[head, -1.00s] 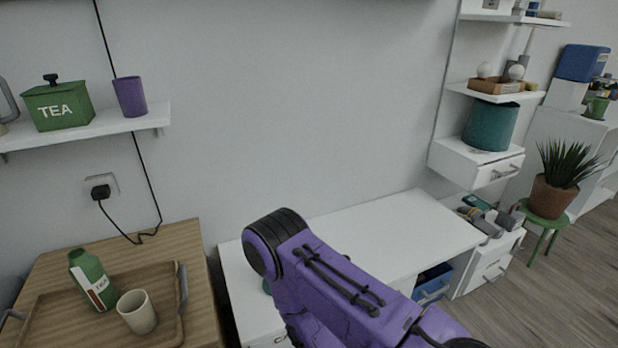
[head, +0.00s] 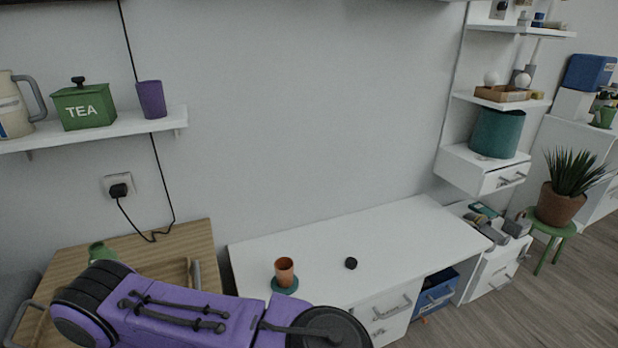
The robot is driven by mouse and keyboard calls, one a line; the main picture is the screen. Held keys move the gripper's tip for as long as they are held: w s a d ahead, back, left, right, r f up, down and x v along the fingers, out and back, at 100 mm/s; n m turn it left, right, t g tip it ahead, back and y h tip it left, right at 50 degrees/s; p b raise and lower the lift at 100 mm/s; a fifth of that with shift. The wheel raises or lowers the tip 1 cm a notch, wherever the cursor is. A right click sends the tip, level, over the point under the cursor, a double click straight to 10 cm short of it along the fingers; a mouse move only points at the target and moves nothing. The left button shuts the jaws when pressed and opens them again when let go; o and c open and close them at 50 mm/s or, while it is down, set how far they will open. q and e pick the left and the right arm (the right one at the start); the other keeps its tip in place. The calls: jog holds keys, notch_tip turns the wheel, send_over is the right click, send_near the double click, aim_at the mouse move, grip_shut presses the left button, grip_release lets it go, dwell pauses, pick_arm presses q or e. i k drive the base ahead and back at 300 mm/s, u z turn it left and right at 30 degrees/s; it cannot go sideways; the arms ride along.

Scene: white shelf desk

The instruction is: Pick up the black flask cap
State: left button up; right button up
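The black flask cap (head: 351,263) is a small dark round piece lying on the white desk top (head: 400,234), right of an orange-brown cup (head: 285,271) on a green coaster (head: 285,286). Nothing touches the cap. A purple arm link of mine crosses the lower left of the head view, in front of the wooden table. Neither gripper shows in the frame. The green flask (head: 101,251) on the wooden table is mostly hidden behind my arm, with only its top showing.
The wooden table (head: 185,236) with a tray stands at the left. A shelf (head: 120,125) above it holds a green tea tin (head: 84,106), a purple cup (head: 151,99) and a jug (head: 16,106). A blue bin (head: 436,291) sits under the desk. Most of the desk top is clear.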

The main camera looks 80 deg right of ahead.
aim_at(350, 263)
jog(key=k, duration=0.85)
jog(key=z, duration=1.45)
jog(key=i, duration=0.5)
jog(key=z, duration=0.1)
